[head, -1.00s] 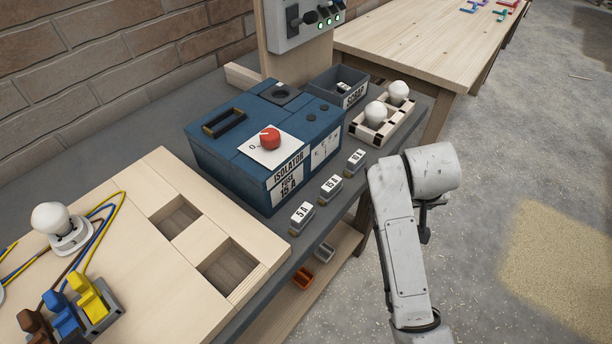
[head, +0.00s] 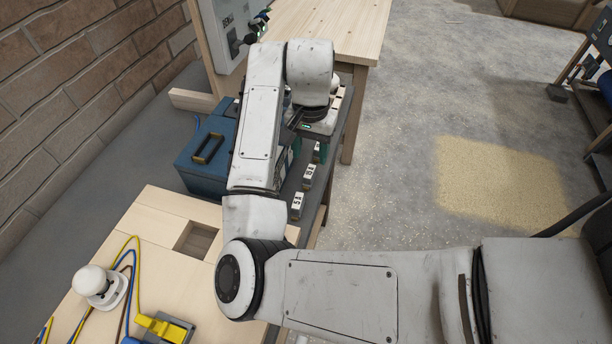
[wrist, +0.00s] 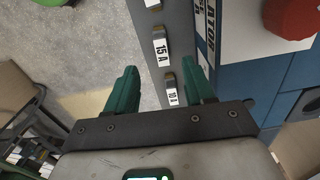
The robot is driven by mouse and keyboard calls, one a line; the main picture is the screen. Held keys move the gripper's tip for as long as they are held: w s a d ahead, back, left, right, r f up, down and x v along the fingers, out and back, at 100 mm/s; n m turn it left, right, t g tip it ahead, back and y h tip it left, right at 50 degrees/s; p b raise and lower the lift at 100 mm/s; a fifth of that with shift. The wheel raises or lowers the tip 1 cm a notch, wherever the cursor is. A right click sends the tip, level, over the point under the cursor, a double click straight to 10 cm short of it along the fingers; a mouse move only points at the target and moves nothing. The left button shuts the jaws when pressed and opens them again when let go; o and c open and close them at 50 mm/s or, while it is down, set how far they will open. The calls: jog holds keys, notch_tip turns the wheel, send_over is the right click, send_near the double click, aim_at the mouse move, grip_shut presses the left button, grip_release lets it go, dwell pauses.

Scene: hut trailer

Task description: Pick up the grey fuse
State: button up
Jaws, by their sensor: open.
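Several small grey-bodied fuses with white labels stand in a row along the bench edge. In the head view I see the 5 A fuse (head: 297,206), the 15 A fuse (head: 308,176) and, partly hidden by my gripper, the 10 A fuse (head: 316,154). In the wrist view the 15 A fuse (wrist: 161,48) lies beyond my fingertips and the 10 A fuse (wrist: 172,92) shows between the fingers, nearer the right one. My gripper (wrist: 159,70) has green fingers, is open and empty, and points down over the row. Its height above the fuses is hard to judge.
The blue isolator box (head: 203,160) stands beside the row; its red knob (wrist: 290,16) is close to the right in the wrist view. A wooden board (head: 150,225) with a bulb (head: 93,281) and wires lies nearer. Open floor (head: 400,150) is right of the bench.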

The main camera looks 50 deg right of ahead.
aim_at(310, 171)
notch_tip(310, 171, down, 4)
jog(key=shift+r+b, duration=0.25)
jog(key=shift+b, duration=0.1)
jog(key=shift+w+d+f+b, duration=0.1)
jog(key=shift+f+b, duration=0.4)
jog(key=shift+f, duration=0.85)
jog(key=shift+w+d+f+b, duration=0.1)
jog(key=shift+f+b, duration=0.35)
jog(key=shift+f, duration=0.9)
jog(key=c, duration=0.8)
jog(key=shift+r, duration=0.15)
